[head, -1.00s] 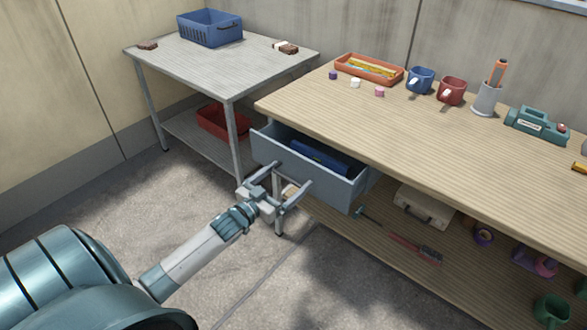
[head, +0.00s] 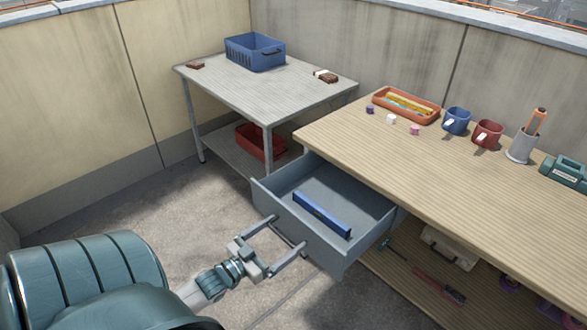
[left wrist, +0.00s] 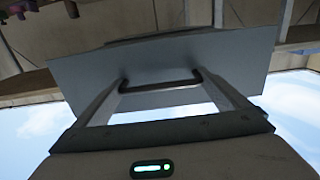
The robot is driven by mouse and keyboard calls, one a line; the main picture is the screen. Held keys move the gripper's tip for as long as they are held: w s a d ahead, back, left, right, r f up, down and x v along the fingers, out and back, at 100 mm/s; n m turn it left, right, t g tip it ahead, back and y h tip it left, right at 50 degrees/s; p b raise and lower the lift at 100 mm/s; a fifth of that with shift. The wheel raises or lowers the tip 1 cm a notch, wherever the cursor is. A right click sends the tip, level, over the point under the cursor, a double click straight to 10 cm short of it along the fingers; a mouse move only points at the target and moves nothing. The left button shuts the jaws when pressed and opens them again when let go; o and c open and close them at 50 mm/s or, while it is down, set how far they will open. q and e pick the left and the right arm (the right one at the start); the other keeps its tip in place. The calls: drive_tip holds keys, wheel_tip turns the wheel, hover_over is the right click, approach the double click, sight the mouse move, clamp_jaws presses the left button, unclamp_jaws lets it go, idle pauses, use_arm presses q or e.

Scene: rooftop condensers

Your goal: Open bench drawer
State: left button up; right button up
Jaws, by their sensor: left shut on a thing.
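The grey bench drawer (head: 305,236) is pulled well out from under the wooden bench top (head: 430,170). A blue bar-shaped object (head: 321,213) lies inside it, near the front. My left gripper (head: 288,240) is at the drawer front, its two fingers at the dark bar handle (head: 291,237), shut on it. In the left wrist view the drawer front (left wrist: 170,62) fills the middle, with the handle (left wrist: 160,84) between the fingertips. My right gripper is not in view.
An orange tray (head: 383,107), a blue mug (head: 456,121), a red mug (head: 487,134) and a grey pen cup (head: 521,148) stand on the bench. A grey table (head: 255,90) with a blue basket (head: 227,52) stands behind. Floor left of the drawer is clear.

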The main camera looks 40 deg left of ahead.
use_arm(q)
drive_tip(key=shift+s+a+p, duration=0.15)
drive_tip(key=shift+s+p, duration=0.3)
drive_tip(key=shift+s, duration=1.4)
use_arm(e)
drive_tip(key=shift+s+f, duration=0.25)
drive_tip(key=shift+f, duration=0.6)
use_arm(q)
drive_tip(key=o, duration=1.2)
drive_tip(key=shift+c, duration=0.2)
drive_tip(key=shift+s, duration=0.15)
